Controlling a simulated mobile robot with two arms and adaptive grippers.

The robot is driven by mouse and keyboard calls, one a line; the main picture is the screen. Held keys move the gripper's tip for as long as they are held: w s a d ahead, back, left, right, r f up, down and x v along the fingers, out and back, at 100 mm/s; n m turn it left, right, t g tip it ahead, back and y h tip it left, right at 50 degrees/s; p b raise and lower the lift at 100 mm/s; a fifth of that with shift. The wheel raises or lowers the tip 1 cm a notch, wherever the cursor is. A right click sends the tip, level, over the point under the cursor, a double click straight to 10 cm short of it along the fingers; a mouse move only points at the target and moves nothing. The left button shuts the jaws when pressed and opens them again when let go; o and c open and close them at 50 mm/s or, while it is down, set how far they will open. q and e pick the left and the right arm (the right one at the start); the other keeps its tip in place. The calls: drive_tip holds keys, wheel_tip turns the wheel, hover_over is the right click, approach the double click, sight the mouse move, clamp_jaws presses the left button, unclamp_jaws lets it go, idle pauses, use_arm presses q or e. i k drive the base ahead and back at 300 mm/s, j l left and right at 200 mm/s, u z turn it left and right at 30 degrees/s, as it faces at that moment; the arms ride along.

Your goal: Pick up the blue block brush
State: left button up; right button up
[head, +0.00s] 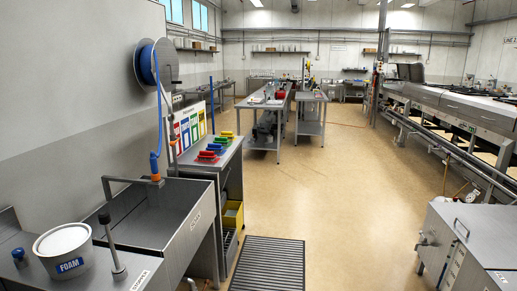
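A row of small coloured block brushes lies on the steel counter (232,150) left of centre. The blue block brush (207,155) appears to be at the near end of the row, close to a red one (214,147). Green (221,140) and yellow (227,133) ones lie farther back. They are small and close together, so their exact outlines are hard to tell. Neither of my grippers is in view.
A steel sink (150,215) stands nearer, with a white FOAM tub (64,250) and a small blue item (18,253) beside it. A dark floor grate (268,264) lies in front. A steel cabinet (470,245) stands right. The middle floor is clear.

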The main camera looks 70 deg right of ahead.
sight(215, 148)
drive_tip(key=z, duration=1.95)
